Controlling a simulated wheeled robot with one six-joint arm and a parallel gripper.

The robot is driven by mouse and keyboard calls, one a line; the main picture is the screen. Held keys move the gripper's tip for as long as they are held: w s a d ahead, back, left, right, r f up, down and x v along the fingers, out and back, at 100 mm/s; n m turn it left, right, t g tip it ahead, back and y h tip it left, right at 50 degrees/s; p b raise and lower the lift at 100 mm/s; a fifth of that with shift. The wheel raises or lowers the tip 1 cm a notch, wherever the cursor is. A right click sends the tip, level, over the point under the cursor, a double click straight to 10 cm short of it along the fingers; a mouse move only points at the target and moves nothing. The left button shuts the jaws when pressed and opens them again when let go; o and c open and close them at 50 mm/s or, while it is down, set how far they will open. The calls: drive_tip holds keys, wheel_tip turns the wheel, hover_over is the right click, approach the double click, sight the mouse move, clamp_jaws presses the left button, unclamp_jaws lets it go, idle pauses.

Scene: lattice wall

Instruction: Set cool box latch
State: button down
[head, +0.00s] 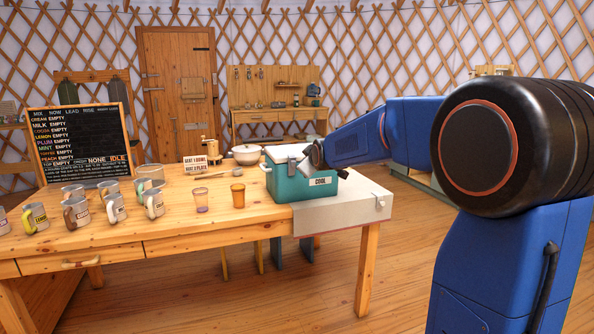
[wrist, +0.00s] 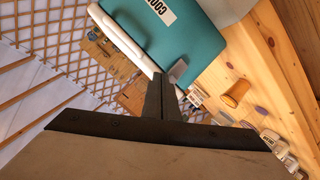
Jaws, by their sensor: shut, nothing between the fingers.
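The cool box (head: 283,184) is teal with a pale lid and a COOL label, and stands on the right end of the wooden table. Its lid looks shut. In the wrist view the teal box wall (wrist: 196,32) fills the top, with the pale lid edge (wrist: 118,36) along its left. A small grey tab, which looks like the latch (wrist: 178,70), sticks out at the box's lower corner. My gripper (wrist: 162,80) is shut and empty, its fingertips close beside that tab. I cannot tell whether they touch. In the head view my gripper (head: 305,164) is at the box's upper front, partly hidden by my wrist.
Several mugs (head: 76,212) stand on the table's left half. A chalkboard (head: 80,143) stands at the back left.

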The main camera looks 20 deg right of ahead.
wheel_tip(320, 180, down, 5)
drive_tip(key=s+n+t, duration=0.3)
drive_tip(key=n, duration=0.2)
drive_tip(key=n+t+y, duration=0.1)
drive_tip(key=n+t, duration=0.3)
drive_tip(key=n, duration=0.2)
approach(293, 159)
drive_tip(key=w, duration=0.4)
drive_tip(key=shift+w+f, duration=0.2)
drive_tip(key=shift+w, duration=0.15)
drive_tip(key=shift+w+r, duration=0.1)
drive_tip(key=shift+w, duration=0.1)
drive_tip(key=shift+w+r, duration=0.7)
drive_tip(key=shift+r, duration=0.2)
drive_tip(key=shift+s, duration=0.1)
